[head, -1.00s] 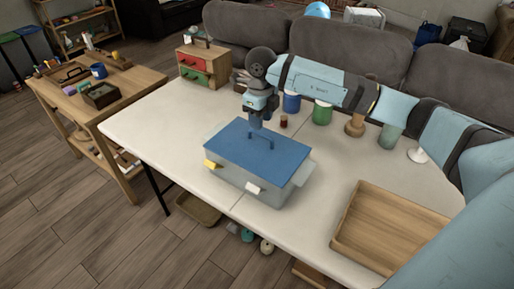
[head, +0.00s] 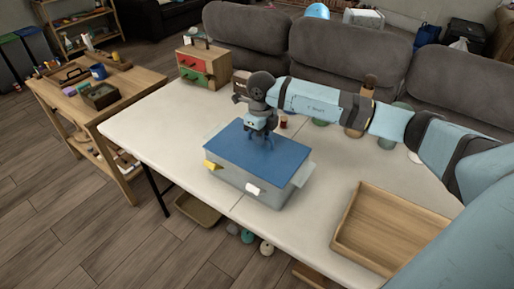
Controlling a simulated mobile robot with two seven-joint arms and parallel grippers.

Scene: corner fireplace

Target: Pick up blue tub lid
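The blue tub lid (head: 238,142) lies flat on top of a grey tub (head: 266,193) in the middle of the white table. The tub has a yellow clip and a white clip on its front side. My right gripper (head: 265,141) points down at the lid's handle, near the middle of the lid. The handle is mostly hidden by the fingers, and I cannot tell whether they are closed on it. My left gripper is not in view.
A wooden tray (head: 390,230) lies on the table at the right. A small drawer box (head: 204,66) stands at the back left. Jars stand behind my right arm. A wooden side table (head: 119,90) is at the left. The table's left part is clear.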

